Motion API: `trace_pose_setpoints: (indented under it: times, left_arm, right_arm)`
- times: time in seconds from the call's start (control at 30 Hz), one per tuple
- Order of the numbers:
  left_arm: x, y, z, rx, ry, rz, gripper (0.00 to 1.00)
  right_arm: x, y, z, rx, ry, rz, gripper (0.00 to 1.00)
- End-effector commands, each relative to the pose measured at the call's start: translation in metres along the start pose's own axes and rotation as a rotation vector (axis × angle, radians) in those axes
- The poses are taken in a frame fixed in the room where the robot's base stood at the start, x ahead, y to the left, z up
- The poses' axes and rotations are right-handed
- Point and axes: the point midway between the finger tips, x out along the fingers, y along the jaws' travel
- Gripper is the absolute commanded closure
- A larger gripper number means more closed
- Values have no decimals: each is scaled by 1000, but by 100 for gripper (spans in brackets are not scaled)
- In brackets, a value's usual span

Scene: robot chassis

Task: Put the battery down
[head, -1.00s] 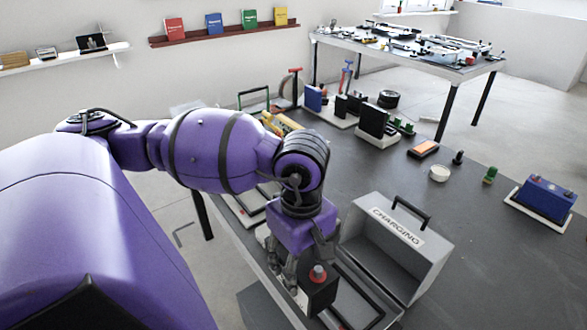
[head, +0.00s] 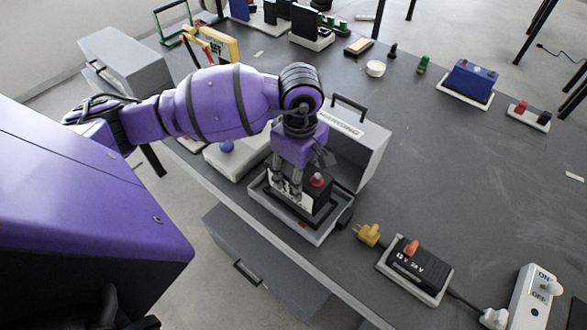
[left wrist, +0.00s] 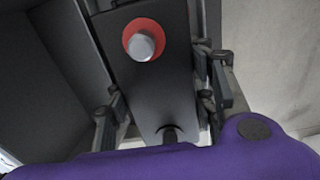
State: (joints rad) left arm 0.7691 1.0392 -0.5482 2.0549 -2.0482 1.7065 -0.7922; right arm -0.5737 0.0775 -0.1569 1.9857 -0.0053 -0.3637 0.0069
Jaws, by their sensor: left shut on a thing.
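The battery (head: 322,200) is a black block with a red-ringed terminal and a white label on its side. My left gripper (head: 288,192) is shut on it, and it looks upright. The battery is over or inside the grey base tray of the charger case (head: 322,236); I cannot tell whether it touches the floor of the tray. My right gripper is not in view.
To the right are a yellow plug (head: 368,234), a black charger unit (head: 418,268) on a white base and a white switch strip (head: 530,300). A blue battery (head: 472,80) stands farther back. The dark bench (head: 440,170) is clear in the middle.

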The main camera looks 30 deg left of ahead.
Motion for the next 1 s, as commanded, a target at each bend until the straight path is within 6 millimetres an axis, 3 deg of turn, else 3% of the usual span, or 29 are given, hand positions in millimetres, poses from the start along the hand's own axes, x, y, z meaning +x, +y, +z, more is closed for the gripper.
trace_pose_setpoints:
  times: [0.3, 0.73, 0.77, 0.9, 1.0]
  left_arm:
    - [30, 6, 3, 0, -3, 7, 100]
    - [36, 6, 2, 1, -1, 7, 100]
    - [38, 4, 2, 0, -1, 0, 47]
    - [38, 4, 2, 0, -1, 1, 31]
    - [38, 4, 2, 0, -1, 1, 31]
  right_arm:
    - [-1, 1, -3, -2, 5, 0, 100]
    - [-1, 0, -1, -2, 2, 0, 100]
    - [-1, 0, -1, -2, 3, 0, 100]
    - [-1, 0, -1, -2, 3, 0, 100]
    - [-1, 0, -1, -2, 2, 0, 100]
